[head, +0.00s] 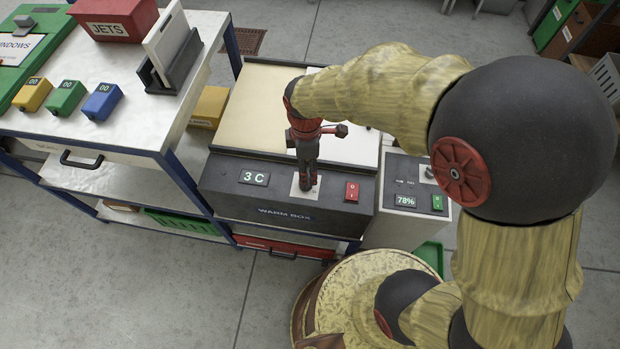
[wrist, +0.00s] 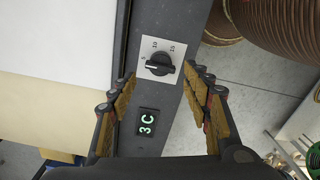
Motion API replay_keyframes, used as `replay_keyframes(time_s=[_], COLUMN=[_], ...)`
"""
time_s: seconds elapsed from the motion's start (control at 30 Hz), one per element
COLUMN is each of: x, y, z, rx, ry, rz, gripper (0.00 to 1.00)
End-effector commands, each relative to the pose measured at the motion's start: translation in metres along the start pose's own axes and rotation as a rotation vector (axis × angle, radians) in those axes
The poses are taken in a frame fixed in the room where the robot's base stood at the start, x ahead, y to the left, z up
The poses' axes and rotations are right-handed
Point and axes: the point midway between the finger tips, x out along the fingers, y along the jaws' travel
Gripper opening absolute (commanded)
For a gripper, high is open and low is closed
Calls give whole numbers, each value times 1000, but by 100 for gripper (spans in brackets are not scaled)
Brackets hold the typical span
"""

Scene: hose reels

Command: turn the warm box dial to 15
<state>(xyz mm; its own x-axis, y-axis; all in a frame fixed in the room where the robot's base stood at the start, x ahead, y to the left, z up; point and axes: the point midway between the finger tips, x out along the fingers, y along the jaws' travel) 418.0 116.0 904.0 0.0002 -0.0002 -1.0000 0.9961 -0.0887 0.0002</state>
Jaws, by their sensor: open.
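The warm box (head: 235,198) is a dark box with a pale lid. In the wrist view, its black dial (wrist: 159,64) sits on a light square plate with small numbers around it. The knob's bar lies roughly crosswise; its exact setting is too small to read surely. The lit display (wrist: 147,122) reads 3 C, as in the head view (head: 254,178). My gripper (head: 307,186) points down over the dial, which it mostly hides in the head view. In the wrist view my gripper (wrist: 160,76) is open, with one finger on each side of the dial, apart from it.
A grey unit (head: 400,180) reading 78% stands beside the box. A workbench (head: 110,140) at left holds yellow, green and blue blocks, a red JETS box (head: 113,20) and a dark holder (head: 172,70).

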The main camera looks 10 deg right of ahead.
Motion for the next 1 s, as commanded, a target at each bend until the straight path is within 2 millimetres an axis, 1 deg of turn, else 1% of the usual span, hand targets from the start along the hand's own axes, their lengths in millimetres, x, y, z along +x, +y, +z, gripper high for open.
replay_keyframes(time_s=[0.17, 0.4, 0.5, 0.67, 0.9, 1.0], x=[21, 58, 69, 76, 76, 76], y=[-1, -1, 0, 0, 0, 0], z=[0, 1, 0, 0, 0, 0], rx=[-5, -3, -3, -2, -2, -2], ry=[-1, -1, 0, 0, 0, 0], rz=[-2, -2, -1, -1, 0, 0], gripper=[49, 49, 49, 49, 49, 44])
